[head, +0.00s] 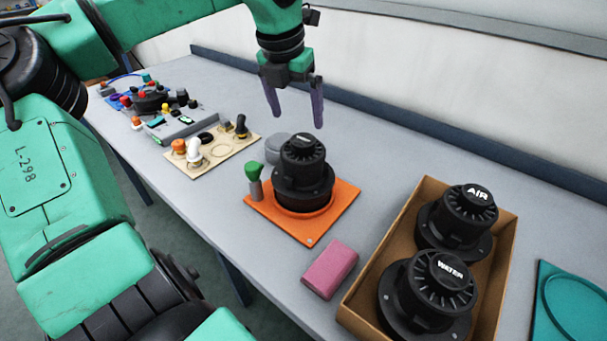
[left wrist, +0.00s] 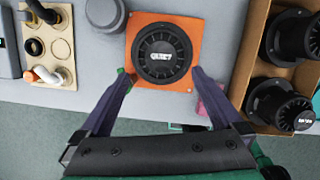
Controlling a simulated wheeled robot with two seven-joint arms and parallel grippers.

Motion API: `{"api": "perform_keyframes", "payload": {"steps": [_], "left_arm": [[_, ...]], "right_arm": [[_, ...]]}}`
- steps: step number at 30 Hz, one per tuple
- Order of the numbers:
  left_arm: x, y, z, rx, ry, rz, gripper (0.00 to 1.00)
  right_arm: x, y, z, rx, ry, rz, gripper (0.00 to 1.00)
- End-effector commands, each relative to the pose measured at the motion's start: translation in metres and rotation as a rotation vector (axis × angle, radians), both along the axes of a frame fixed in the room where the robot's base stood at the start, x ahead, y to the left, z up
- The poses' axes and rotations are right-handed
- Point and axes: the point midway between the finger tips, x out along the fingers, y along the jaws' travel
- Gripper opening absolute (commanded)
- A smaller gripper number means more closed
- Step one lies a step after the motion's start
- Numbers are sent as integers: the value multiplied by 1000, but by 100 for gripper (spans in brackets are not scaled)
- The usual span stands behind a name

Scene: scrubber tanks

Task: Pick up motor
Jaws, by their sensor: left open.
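A black round motor (head: 303,172) stands upright on an orange square plate (head: 335,215). In the left wrist view this motor (left wrist: 161,54) shows from above, with a white label reading QUIET. Two more black motors stand in a cardboard box: one marked AIR (head: 455,220) and one marked WATER (head: 428,300). My left gripper (head: 296,118) is open and empty, above the motor on the orange plate and apart from it. In the left wrist view its fingers (left wrist: 161,78) point toward the motor's two sides. My right gripper is not in view.
A green-topped tool (head: 253,180) and a grey round piece (head: 278,147) stand close beside the motor. A pink block (head: 330,269) lies between plate and cardboard box (head: 510,255). A wooden fittings board (head: 212,157) is left; a teal plate (head: 575,305) is right. A raised edge runs behind.

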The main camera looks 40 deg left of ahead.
Motion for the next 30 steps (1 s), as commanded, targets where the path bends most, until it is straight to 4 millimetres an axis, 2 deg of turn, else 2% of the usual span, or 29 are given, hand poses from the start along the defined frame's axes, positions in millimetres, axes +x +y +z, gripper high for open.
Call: {"api": "perform_keyframes", "payload": {"steps": [8,12,15,20,21,23,27,28,30], "left_arm": [[11,2,-39,-4,5,-2,100],[18,4,-66,-2,5,-1,100],[20,5,-73,-2,2,-2,100],[20,5,-74,-2,0,-2,100],[20,5,-74,-2,0,-2,85],[20,5,-74,-2,1,-2,62],[20,4,-73,-2,1,-2,8],[20,4,-73,-2,1,-2,0],[20,4,-73,-2,1,-2,0]], "right_arm": [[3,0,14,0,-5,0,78],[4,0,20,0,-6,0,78],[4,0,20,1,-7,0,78],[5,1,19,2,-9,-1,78],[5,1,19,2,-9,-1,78],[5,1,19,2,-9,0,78],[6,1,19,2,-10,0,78],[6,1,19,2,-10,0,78],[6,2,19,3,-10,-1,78]]}}
